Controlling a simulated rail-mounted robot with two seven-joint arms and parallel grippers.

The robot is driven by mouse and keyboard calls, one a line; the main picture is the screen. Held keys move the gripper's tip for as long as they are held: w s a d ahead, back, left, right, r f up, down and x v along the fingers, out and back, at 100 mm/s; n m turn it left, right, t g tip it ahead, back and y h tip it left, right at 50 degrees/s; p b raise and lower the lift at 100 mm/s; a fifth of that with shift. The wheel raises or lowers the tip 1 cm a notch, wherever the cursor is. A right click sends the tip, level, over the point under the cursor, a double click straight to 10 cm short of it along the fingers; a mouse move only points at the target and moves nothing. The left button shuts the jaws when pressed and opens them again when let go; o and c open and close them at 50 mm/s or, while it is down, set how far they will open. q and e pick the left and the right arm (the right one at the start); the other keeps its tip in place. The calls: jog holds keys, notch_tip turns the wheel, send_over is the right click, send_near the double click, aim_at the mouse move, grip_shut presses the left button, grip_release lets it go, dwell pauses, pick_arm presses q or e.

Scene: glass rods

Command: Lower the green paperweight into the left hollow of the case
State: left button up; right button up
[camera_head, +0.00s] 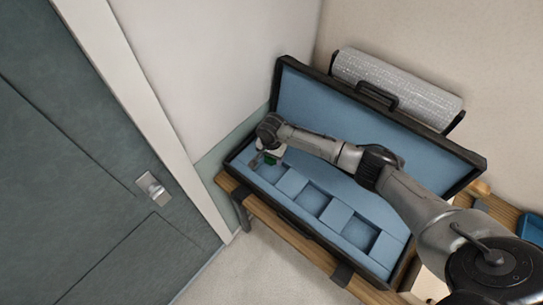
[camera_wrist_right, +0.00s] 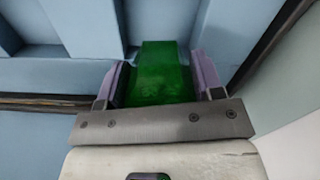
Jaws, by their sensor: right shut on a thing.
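The green paperweight (camera_wrist_right: 163,75) is a green block between the purple-padded fingers of my right gripper (camera_wrist_right: 163,84). In the head view the right gripper (camera_head: 266,160) is at the left end of the open case (camera_head: 291,183), pointing down over the left hollow. A small bit of the paperweight (camera_head: 270,162) shows there. The case has a blue lining and a black edge. The gripper and arm partly hide the left hollow, and I cannot tell whether the paperweight touches its floor. My left gripper is not in view.
The middle hollow (camera_head: 312,199) and right hollow (camera_head: 359,233) look empty. The raised lid (camera_head: 330,105) stands behind my right arm. A grey-white roll (camera_head: 398,85) is behind the lid. A wooden bench (camera_head: 290,232) carries the case, and a wall is close on the left.

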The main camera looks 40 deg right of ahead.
jog(key=shift+f, duration=0.1)
jog(key=shift+f+b, duration=0.9)
jog(key=shift+f, duration=1.5)
jog(key=shift+f+b, duration=0.3)
jog(key=shift+b, duration=0.05)
jog(key=shift+f, duration=0.5)
jog(key=shift+f+b, duration=0.45)
jog(key=shift+b, duration=0.05)
jog(key=shift+f+b, duration=0.3)
jog(key=shift+f, duration=0.25)
